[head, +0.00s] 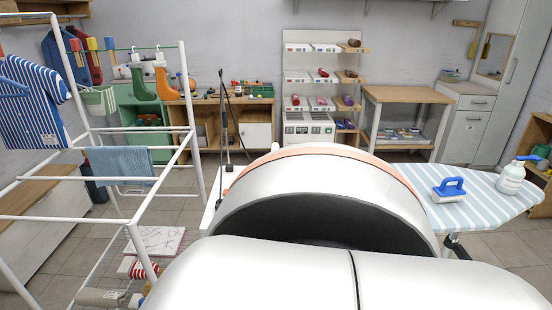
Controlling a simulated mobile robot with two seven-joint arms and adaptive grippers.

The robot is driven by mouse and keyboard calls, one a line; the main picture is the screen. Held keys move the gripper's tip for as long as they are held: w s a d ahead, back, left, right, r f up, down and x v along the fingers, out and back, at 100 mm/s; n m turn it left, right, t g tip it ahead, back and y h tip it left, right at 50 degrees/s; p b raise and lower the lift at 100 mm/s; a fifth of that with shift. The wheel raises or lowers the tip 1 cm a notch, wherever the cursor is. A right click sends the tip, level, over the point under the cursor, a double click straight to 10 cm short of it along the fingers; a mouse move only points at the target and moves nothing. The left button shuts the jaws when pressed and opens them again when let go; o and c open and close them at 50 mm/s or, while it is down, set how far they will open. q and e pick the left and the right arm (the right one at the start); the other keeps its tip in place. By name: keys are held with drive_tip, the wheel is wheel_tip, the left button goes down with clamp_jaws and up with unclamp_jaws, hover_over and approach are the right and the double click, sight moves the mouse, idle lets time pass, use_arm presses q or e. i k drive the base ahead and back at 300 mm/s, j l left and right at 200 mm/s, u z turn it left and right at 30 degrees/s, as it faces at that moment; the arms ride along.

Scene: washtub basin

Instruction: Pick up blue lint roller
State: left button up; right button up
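The blue lint roller (450,186) has a blue handle and a white roll. It lies on the striped ironing board (481,212) at the right of the head view, near the board's left visible part. Nothing is touching it from above. Neither of my grippers shows in the head view, so their state and their place relative to the roller are not visible.
A white spray bottle (511,179) with a blue top stands on the board, right of the roller. A white drying rack (188,110) with hanging clothes stands at the left. A wooden table (408,95) and shelves (311,69) line the back wall.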

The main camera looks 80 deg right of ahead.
sight(443, 193)
drive_tip(key=z, duration=3.8)
